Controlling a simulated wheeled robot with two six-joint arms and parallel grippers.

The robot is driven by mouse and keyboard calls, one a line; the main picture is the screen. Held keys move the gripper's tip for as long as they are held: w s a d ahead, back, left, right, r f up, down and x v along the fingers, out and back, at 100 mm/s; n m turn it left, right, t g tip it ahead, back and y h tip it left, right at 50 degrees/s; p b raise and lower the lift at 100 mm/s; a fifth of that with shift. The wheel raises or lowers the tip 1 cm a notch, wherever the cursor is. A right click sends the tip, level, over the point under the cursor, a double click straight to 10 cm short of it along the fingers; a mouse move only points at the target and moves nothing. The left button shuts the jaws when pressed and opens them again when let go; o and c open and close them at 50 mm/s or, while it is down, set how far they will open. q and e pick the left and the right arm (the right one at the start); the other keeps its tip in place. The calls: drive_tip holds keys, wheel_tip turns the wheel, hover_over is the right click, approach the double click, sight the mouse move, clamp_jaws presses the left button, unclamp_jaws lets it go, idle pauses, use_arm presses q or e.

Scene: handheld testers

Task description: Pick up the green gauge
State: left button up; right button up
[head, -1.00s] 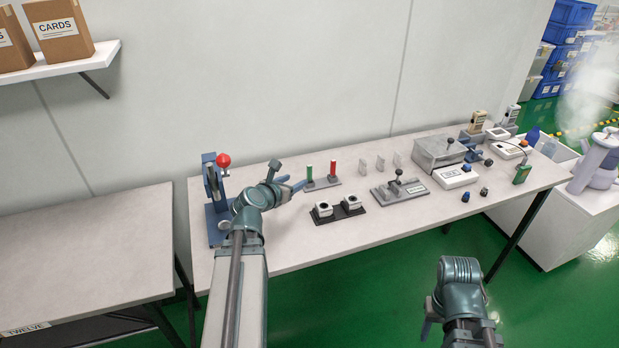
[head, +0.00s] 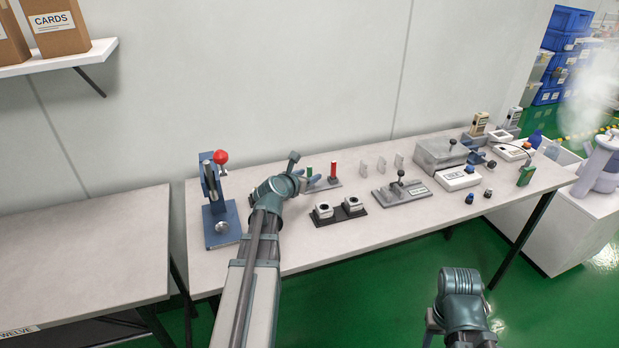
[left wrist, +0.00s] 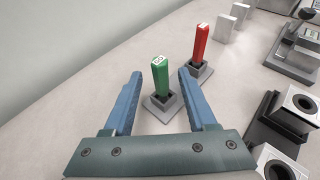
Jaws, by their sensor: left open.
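The green gauge (left wrist: 161,78) is a short upright green stick with a white label on top, standing in a grey square holder (left wrist: 171,111). In the left wrist view it lies between the two blue fingers of my open left gripper (left wrist: 159,88), touching neither as far as I can tell. In the head view the green gauge (head: 309,172) is partly hidden by my left gripper (head: 314,181). A red gauge (left wrist: 201,45) stands upright in a like holder just behind and to the right; it also shows in the head view (head: 333,169). My right gripper's fingers are out of view.
A black base with two white-grey blocks (head: 338,210) sits right of my left gripper. A blue press with a red knob (head: 220,190) stands to its left. Thin upright plates (head: 381,164) and a grey lever fixture (head: 402,190) lie further right. The wall is behind.

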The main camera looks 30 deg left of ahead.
use_arm(q)
drive_tip(key=b+x, duration=0.1)
drive_tip(key=x, duration=0.3)
drive_tip(key=shift+w, duration=0.1)
drive_tip(key=shift+d, duration=0.1)
drive_tip(key=shift+c, duration=0.3)
clamp_jaws()
